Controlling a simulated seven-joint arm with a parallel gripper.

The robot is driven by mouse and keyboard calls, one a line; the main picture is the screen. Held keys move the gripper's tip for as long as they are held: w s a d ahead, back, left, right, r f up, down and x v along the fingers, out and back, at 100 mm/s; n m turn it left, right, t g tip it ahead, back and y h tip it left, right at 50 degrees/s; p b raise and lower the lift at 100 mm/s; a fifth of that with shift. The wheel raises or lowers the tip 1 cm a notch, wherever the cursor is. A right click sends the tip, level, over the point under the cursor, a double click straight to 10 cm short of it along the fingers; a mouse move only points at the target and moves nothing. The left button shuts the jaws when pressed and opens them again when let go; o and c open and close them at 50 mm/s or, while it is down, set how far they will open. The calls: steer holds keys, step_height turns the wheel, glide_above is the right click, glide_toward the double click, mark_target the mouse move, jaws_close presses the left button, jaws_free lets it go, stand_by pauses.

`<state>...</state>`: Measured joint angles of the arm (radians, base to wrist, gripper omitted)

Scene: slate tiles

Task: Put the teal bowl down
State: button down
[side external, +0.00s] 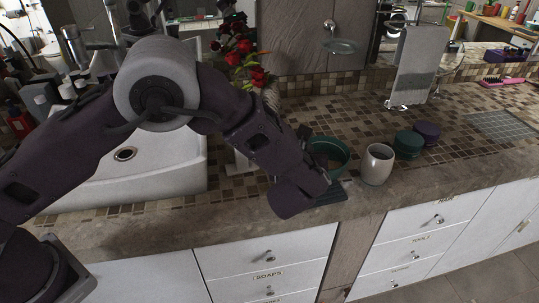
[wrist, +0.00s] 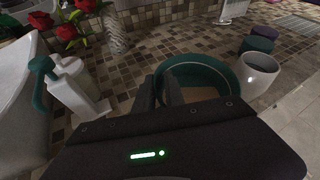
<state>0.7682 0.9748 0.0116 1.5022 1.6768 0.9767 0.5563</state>
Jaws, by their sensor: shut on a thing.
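The teal bowl (side external: 333,149) is above the tiled counter near its front edge, partly hidden behind my arm in the side external view. In the wrist view the teal bowl (wrist: 213,68) looks about level, with its open top up. My gripper (wrist: 162,90) is shut on the near left part of its rim, one finger on each side of the wall. My fingertips are hidden by my wrist in the side external view. I cannot tell whether the bowl's base touches the counter.
A pale cup (side external: 377,165) stands close to the bowl's right. Behind it are a teal round container (side external: 408,144) and a purple one (side external: 428,132). A soap dispenser (wrist: 75,88) and a vase with red flowers (wrist: 115,35) stand left. The sink (side external: 150,165) is further left.

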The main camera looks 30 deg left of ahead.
steer(key=shift+w+d, duration=0.65)
steer(key=shift+w, duration=0.05)
steer(key=shift+w+d+r, duration=0.1)
steer(key=shift+d+r, duration=0.05)
step_height(320, 180, up, 11)
steer(key=s+a+n+g+y, duration=0.3)
steer(key=a+n+y, duration=0.1)
steer(key=a, duration=1.4)
steer(key=s+a+n+g+y, duration=0.3)
steer(key=a+n, duration=0.1)
steer(key=a, duration=1.4)
steer(key=s+a+n+g+y, duration=0.1)
steer(key=s+a+n+g, duration=0.65)
steer(key=s+a, duration=1.1)
steer(key=shift+m, duration=0.45)
steer(key=f, duration=0.5)
steer(key=d+f, duration=0.1)
steer(key=f, duration=0.4)
steer(key=s+d+f, duration=0.1)
steer(key=f, duration=0.4)
steer(key=c, duration=1.4)
jaws_free()
